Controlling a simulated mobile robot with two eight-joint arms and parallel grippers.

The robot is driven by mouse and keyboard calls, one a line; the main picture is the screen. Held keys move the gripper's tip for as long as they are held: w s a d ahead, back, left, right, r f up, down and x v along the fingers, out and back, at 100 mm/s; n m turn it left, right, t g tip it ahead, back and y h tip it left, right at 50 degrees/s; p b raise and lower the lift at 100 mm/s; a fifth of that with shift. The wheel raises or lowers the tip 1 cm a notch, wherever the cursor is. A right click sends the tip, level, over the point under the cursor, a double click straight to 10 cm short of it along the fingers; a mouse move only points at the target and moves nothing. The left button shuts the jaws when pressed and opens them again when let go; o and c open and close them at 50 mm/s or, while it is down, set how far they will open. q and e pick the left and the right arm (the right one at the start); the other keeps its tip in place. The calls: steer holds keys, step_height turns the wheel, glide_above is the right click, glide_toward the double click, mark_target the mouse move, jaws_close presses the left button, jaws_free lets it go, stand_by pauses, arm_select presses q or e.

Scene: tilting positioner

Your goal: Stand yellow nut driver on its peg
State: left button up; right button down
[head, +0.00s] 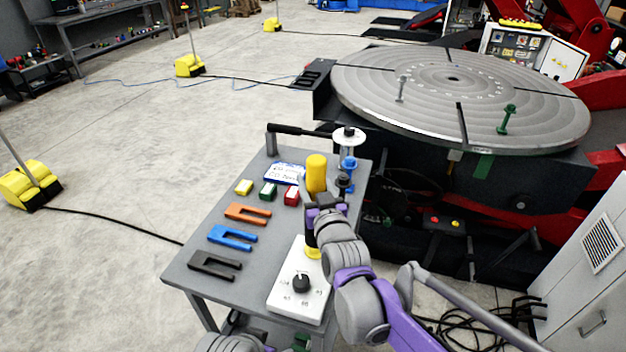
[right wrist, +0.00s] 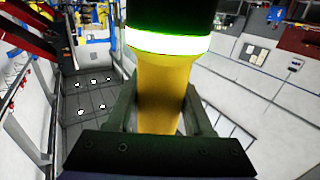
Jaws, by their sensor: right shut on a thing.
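The yellow nut driver (head: 316,172) is held roughly upright over the right part of the grey bench. Its yellow cylinder shows above my right gripper (head: 324,207) in the head view. A black section and a yellow ring show just below the gripper, in front of the white dial plate. In the right wrist view, the fingers of my right gripper (right wrist: 158,115) close on both sides of the yellow body (right wrist: 158,85), with a bright band and a black section above it. Its peg cannot be made out. My left gripper is out of view.
On the grey bench (head: 200,268) are a white dial plate (head: 285,298), orange, blue and black forked pieces (head: 215,263), small coloured blocks (head: 268,191), and blue (head: 348,165) and black upright pieces. A round turntable (head: 450,85) stands behind, to the right.

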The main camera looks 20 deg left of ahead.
mark_target(319, 183)
steer(key=shift+f, duration=0.15)
stand_by(0.5)
steer(key=shift+f+b, duration=1)
steer(key=shift+f, duration=0.5)
jaws_free()
steer(key=shift+s+d+r+p, duration=0.15)
steer(key=shift+s+r+p, duration=0.1)
steer(key=shift+r+p, duration=0.4)
steer(key=shift+s+d+r+p, duration=0.2)
steer(key=shift+r+p, duration=0.2)
steer(key=shift+r, duration=0.4)
steer(key=shift+s+d+r+p, duration=0.15)
steer(key=shift+s+r+p, duration=0.15)
steer(key=shift+r, duration=0.35)
steer(key=shift+s+d+r+p, duration=0.1)
steer(key=shift+s+r+p, duration=0.2)
steer(key=shift+r, duration=0.4)
steer(key=shift+s+d+r+p, duration=0.2)
steer(key=shift+r+p, duration=0.2)
steer(key=shift+r, duration=0.35)
